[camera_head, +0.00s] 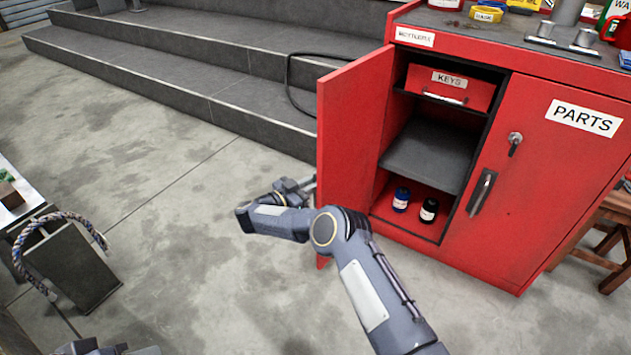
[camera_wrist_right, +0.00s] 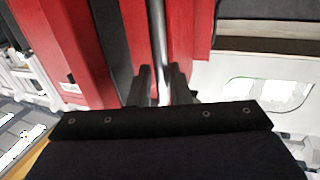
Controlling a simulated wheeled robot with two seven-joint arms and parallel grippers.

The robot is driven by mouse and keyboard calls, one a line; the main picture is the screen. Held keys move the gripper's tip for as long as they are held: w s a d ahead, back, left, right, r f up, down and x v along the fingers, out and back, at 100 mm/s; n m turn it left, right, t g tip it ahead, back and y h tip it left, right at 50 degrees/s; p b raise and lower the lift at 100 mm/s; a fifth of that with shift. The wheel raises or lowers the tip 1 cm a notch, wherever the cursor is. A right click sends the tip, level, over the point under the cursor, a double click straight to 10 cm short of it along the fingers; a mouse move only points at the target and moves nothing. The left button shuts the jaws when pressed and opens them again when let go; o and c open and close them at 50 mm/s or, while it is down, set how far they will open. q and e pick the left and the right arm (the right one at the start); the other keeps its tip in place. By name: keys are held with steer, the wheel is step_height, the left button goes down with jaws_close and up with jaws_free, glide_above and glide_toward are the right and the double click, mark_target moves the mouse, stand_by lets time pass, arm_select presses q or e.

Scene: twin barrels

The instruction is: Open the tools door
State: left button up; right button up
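The red cabinet (camera_head: 540,185) has its left door (camera_head: 350,125) swung wide open. Its outer face is turned away, so any label on it is hidden. The right door, marked PARTS (camera_head: 584,118), is closed. My right gripper (camera_head: 305,187) is at the outer side of the open door. In the right wrist view, its dark fingers (camera_wrist_right: 164,88) stand on either side of a metal bar handle (camera_wrist_right: 158,40), closed on it, beside red door panels (camera_wrist_right: 75,50). My left gripper (camera_head: 105,348) shows only partly at the bottom left edge; its fingers are unclear.
Inside the cabinet are a KEYS drawer (camera_head: 450,86), a grey shelf (camera_head: 425,155) and two small bottles (camera_head: 401,200). Grey steps (camera_head: 200,80) rise behind the door. A bin with a rope handle (camera_head: 70,265) stands left. Open floor (camera_head: 190,220) lies between.

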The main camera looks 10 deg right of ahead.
steer(key=p+v, duration=0.2)
steer(key=v, duration=0.4)
steer(key=shift+s+a, duration=0.2)
steer(key=shift+a, duration=0.1)
